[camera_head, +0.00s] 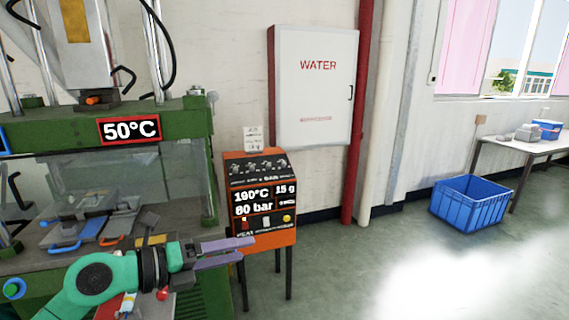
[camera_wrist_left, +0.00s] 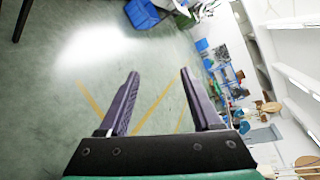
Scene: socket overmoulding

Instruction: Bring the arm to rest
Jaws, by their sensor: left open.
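My left gripper (camera_head: 232,251) reaches in from the lower left in the head view, on its green arm, in front of the green machine and the orange control box. It points to the right. In the left wrist view its two purple fingers (camera_wrist_left: 158,90) stand wide apart with nothing between them, over open floor. My right gripper is in neither view.
The green moulding machine (camera_head: 185,122) with a 50°C display stands at left. An orange control box (camera_head: 266,236) on legs is close behind my gripper. A blue crate (camera_head: 470,207) stands on the floor by a table (camera_head: 515,147) at right. The middle floor is clear.

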